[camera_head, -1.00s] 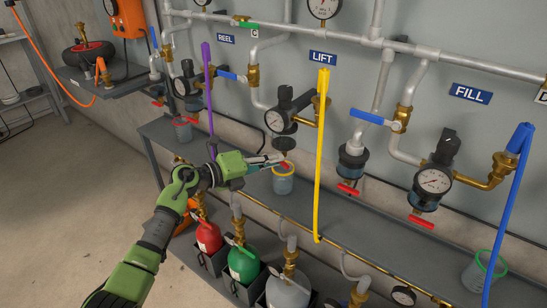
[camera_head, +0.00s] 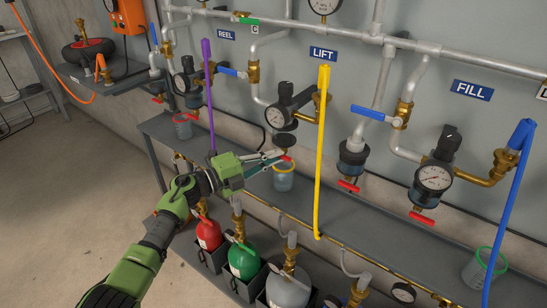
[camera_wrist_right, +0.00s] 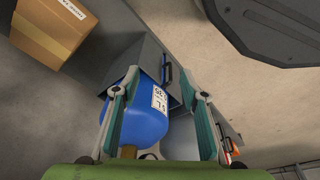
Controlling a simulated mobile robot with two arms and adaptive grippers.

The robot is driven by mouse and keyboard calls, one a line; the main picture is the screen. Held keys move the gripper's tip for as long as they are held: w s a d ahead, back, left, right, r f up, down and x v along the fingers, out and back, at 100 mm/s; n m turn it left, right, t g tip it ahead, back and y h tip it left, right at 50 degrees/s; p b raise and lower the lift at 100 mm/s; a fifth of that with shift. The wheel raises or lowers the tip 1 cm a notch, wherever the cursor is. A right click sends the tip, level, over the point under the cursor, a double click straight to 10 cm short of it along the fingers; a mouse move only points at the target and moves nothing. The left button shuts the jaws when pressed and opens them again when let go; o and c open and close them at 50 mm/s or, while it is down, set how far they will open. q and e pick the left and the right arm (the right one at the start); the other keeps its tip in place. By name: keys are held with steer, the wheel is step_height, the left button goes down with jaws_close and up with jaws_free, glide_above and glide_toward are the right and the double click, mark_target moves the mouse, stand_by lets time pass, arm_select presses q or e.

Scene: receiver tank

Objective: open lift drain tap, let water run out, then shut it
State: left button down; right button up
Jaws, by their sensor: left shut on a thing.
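The lift drain tap (camera_head: 288,158) has a small red handle. It sits under the filter bowl of the unit below the LIFT sign (camera_head: 323,54). My left gripper (camera_head: 280,157) reaches it from the left and is shut on it; the fingers partly hide the handle. A clear cup (camera_head: 283,180) with an orange rim stands on the shelf right below the tap. I cannot make out a water stream or the level in the cup. In the right wrist view, my right gripper (camera_wrist_right: 163,105) is open, with fingers apart.
A yellow hose (camera_head: 320,150) hangs just right of the tap and a purple hose (camera_head: 208,95) to the left. The grey shelf (camera_head: 400,235) runs under the wall pipes. In the right wrist view a blue cylinder (camera_wrist_right: 148,110) shows between the fingers, with a cardboard box (camera_wrist_right: 55,30) at upper left.

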arm_select(q)
steer(key=shift+f, duration=0.1)
arm_select(e)
steer(key=shift+s, duration=0.1)
arm_select(q)
steer(key=c, duration=2.5)
jaws_free()
arm_select(e)
steer(key=shift+s, duration=0.15)
steer(key=shift+f, duration=0.1)
arm_select(q)
steer(key=s+a+r+m+y, duration=0.1)
steer(key=s+a+m, duration=0.2)
steer(key=s+a+r+m+y, duration=0.2)
steer(key=s+a+m, duration=0.1)
steer(key=s+a+r+m+y, duration=0.1)
steer(key=s+a+r+m, duration=0.1)
steer(key=a+m, duration=0.1)
steer(key=shift+s+a+y+b, duration=0.3)
steer(key=shift+s+a+b, duration=0.05)
steer(key=shift+s, duration=0.05)
arm_select(e)
steer(key=shift+f, duration=0.25)
